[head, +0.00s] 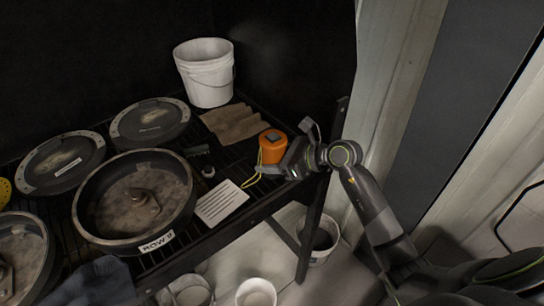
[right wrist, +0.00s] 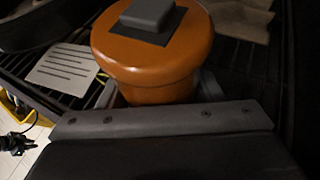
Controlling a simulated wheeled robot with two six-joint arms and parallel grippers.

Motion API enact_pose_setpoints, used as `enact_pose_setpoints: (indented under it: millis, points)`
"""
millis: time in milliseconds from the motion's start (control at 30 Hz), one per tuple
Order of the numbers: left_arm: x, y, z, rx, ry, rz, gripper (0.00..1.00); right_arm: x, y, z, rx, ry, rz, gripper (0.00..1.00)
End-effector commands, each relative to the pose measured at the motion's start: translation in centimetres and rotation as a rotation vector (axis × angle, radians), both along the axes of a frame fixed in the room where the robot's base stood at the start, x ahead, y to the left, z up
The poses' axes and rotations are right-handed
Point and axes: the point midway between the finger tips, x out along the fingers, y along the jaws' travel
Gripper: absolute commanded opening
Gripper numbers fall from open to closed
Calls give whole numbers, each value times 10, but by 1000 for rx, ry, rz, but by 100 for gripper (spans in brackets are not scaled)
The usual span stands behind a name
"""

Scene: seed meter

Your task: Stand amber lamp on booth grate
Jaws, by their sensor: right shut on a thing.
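The amber lamp (head: 272,146) is an orange cylinder with a dark square piece on its top and a yellow-green cord hanging at its left. It is upright at the right end of the dark slatted booth grate (head: 232,165). My right gripper (head: 272,168) is shut on the lamp, reaching in from the right. In the right wrist view the lamp (right wrist: 152,50) fills the upper middle, close against the gripper. I cannot tell whether its hidden base touches the slats.
A white card (head: 221,202), a brown folded cloth (head: 232,124) and a white bucket (head: 206,72) are on the grate near the lamp. Round dark pans and discs, one a large pan (head: 135,200), cover the left. A bench leg (head: 311,225) and pale post stand at right.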

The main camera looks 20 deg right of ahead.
Motion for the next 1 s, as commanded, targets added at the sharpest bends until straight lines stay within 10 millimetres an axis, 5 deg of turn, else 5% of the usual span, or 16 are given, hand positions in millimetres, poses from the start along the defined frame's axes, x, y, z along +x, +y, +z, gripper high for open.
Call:
enact_pose_setpoints:
  millis: [133, 167, 333, 700, 1000]
  points:
    - [-3, -1, -5, -1, 5, 1, 19, 1, 0, -2, 0, -4, 0, 33]
    - [-4, -1, -4, -1, 6, 1, 19, 1, 0, -3, -1, -4, 0, 61]
    - [-7, -2, -4, -3, 10, 3, 19, 0, 0, -2, -1, -2, 0, 82]
    - [-7, -2, 1, -3, 10, 3, 19, 0, 0, 3, 0, -2, 0, 82]
    - [-7, -2, -11, -3, 10, 3, 19, -25, -30, 17, -7, -5, -1, 82]
